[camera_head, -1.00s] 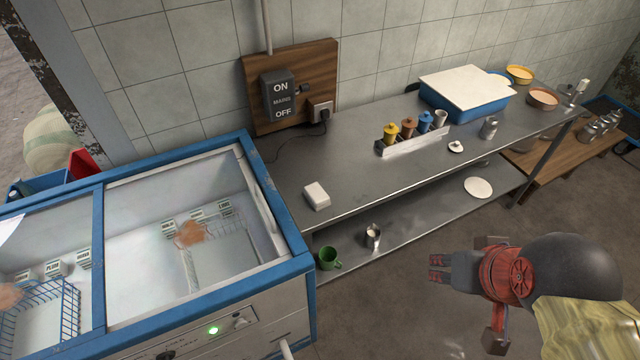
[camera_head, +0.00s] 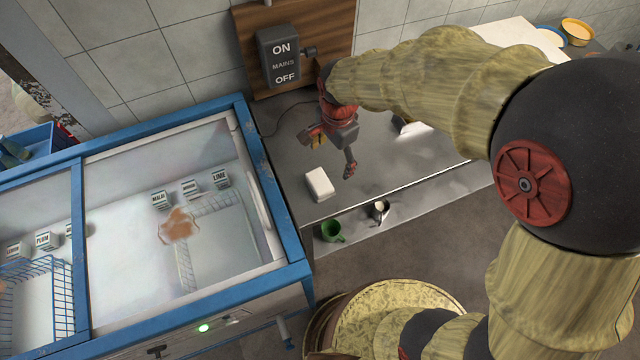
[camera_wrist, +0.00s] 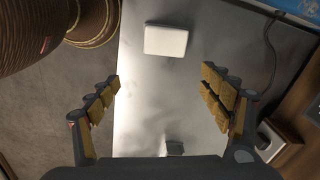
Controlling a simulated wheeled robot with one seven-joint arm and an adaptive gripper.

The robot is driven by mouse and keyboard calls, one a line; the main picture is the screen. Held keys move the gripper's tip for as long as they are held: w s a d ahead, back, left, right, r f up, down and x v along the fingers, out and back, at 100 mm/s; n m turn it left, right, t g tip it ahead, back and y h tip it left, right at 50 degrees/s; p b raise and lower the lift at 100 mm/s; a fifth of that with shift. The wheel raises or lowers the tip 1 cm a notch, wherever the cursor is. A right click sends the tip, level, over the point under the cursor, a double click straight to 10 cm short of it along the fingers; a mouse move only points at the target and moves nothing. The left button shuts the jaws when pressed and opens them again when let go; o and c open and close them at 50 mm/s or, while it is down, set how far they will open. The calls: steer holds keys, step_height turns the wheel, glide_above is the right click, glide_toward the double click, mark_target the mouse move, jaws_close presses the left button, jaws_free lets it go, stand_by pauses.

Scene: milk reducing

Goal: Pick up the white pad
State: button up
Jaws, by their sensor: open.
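The white pad (camera_head: 319,185) is a small white block lying on the steel counter, close to the freezer's right edge. It also shows in the wrist view (camera_wrist: 165,41), at the top centre, beyond my fingertips. My gripper (camera_head: 330,150) is over the counter, just behind and to the right of the pad in the head view. In the wrist view my gripper (camera_wrist: 165,90) has its two padded fingers spread wide with nothing between them. The pad is apart from both fingers.
The blue-edged freezer (camera_head: 265,185) stands left of the counter (camera_head: 375,175). A wooden board with a mains switch (camera_head: 283,60) is on the wall behind. A green mug (camera_head: 332,231) and a small metal jug (camera_head: 380,210) stand on the lower shelf. My arm hides much of the counter's right part.

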mark_target(320, 181)
steer(key=shift+o, duration=1.1)
steer(key=shift+m+g, duration=0.3)
steer(key=shift+m, duration=0.4)
steer(key=a+f, duration=0.1)
steer(key=f, duration=0.1)
steer(key=w+a+f, duration=0.1)
steer(key=a+f, duration=0.1)
steer(key=shift+a+f, duration=0.2)
steer(key=shift+f, duration=0.1)
steer(key=shift+o, duration=0.2)
steer(key=f, duration=0.3)
steer(key=shift+s+a+f, duration=0.15)
steer(key=shift+a+f, duration=0.2)
steer(key=shift+s+d+f+b, duration=0.15)
steer(key=shift+f+b, duration=0.15)
steer(key=shift+f, duration=0.6)
steer(key=shift+d+f+b, duration=0.1)
steer(key=shift+f+b, duration=0.2)
steer(key=shift+f, duration=0.65)
steer(key=shift+s+d+f+b, duration=0.15)
steer(key=shift+f+b, duration=0.15)
steer(key=shift+f, duration=0.6)
steer(key=shift+c, duration=1.2)
steer(key=c, duration=1.1)
steer(key=shift+c, duration=0.2)
